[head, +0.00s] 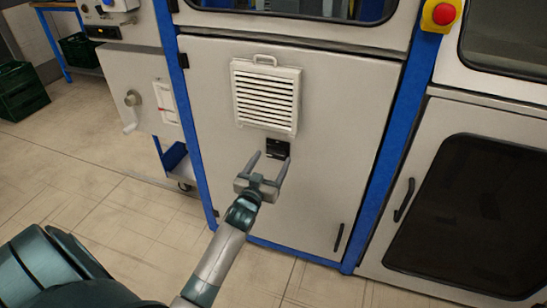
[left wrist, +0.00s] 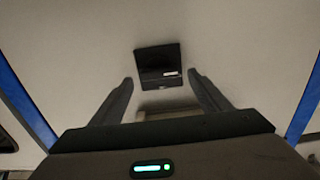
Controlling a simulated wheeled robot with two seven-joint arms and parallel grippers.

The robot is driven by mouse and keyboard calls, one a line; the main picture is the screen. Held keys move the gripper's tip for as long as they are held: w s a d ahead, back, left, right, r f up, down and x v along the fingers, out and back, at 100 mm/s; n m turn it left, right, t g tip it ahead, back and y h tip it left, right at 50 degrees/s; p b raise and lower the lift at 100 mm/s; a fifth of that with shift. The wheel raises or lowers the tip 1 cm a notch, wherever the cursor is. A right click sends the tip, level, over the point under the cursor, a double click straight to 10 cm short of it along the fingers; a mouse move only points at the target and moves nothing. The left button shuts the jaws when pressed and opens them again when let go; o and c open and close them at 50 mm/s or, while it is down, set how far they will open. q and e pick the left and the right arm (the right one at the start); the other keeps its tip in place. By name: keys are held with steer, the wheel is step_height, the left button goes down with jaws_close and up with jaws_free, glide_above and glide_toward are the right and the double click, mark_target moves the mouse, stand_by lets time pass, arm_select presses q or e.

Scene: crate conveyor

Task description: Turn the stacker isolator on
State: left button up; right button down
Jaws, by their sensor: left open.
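A small black switch-like fitting (head: 277,149) is set in the pale cabinet door, just below the white louvred vent. I take it to be the isolator; I cannot read any label. It also shows in the left wrist view (left wrist: 159,58) as a dark block with a small white mark on its lower part; I cannot tell its position. My left gripper (head: 271,158) is open, with its fingers pointing at the door just below and around the fitting. In the left wrist view the fingertips (left wrist: 160,78) are on either side of its lower edge, with nothing between them. My right gripper is out of view.
The louvred vent (head: 266,96) sits above the fitting. Blue frame posts (head: 385,140) flank the door. A red button on a yellow box (head: 441,15) is at the top right. A grey box with a crank-like handle (head: 131,98) is at left. Green crates (head: 20,92) stand farther left.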

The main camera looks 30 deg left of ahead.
mark_target(276, 153)
arm_select(q)
steer(key=shift+x, duration=1.3)
steer(key=c, duration=1.1)
steer(key=shift+o, duration=0.2)
